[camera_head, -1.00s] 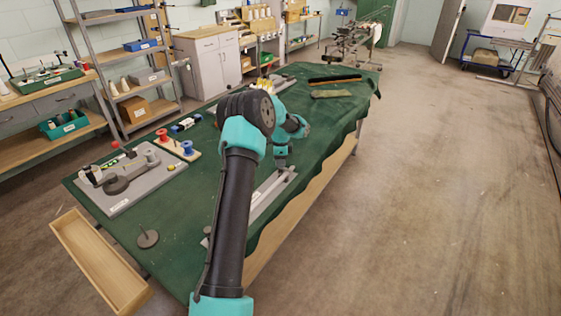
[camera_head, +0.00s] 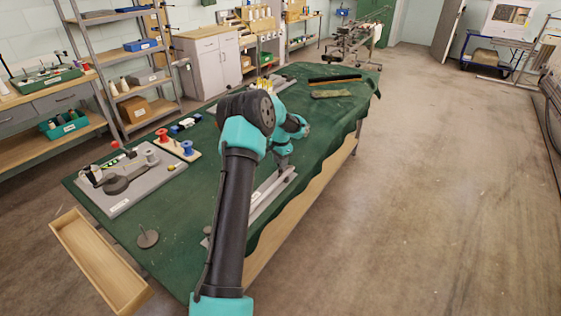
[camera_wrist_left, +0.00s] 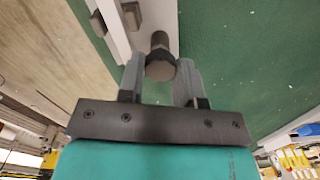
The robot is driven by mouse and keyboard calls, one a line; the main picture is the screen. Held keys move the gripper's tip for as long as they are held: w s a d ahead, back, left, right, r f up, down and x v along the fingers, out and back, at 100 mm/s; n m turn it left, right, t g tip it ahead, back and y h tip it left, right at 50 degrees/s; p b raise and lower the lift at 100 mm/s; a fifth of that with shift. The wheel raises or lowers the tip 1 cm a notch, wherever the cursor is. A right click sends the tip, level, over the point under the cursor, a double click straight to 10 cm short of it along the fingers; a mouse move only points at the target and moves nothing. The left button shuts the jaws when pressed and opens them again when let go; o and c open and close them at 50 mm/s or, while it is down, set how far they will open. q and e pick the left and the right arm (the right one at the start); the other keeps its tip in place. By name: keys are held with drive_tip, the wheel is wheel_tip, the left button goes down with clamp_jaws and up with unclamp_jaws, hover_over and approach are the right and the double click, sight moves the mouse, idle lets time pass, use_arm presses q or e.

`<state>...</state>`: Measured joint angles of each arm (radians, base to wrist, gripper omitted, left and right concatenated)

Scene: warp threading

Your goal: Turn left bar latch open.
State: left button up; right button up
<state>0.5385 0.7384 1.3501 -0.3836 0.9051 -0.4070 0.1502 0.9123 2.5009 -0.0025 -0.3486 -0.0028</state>
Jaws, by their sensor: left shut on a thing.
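The bar (camera_head: 268,197) is a long grey metal piece along the right edge of the green-covered table. My left gripper (camera_head: 284,168) points down at its far end, and my own arm hides part of the bar. In the left wrist view, the gripper fingers (camera_wrist_left: 160,82) are shut on a dark round-headed knob (camera_wrist_left: 160,63), which seems to be the left bar latch. The knob stands on the pale bar (camera_wrist_left: 120,38). A small grey block (camera_wrist_left: 132,15) sits beside it on the bar. How far the latch is turned is hard to tell. My right gripper is out of view.
A grey board with fittings (camera_head: 128,180), red and blue spools (camera_head: 187,148) and a thin-stemmed round base (camera_head: 148,239) are on the table's left part. An open wooden tray (camera_head: 95,262) is at the table's near left edge.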

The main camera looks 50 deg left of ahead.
use_arm(q)
drive_tip(key=n, duration=0.5)
drive_tip(key=shift+n, duration=0.3)
drive_tip(key=n, duration=0.4)
drive_tip(key=shift+n, duration=0.4)
drive_tip(key=o, duration=0.9)
drive_tip(key=shift+o, duration=0.2)
wheel_tip(320, 180, up, 18)
drive_tip(key=shift+f, duration=0.25)
drive_tip(key=shift+f, duration=0.1)
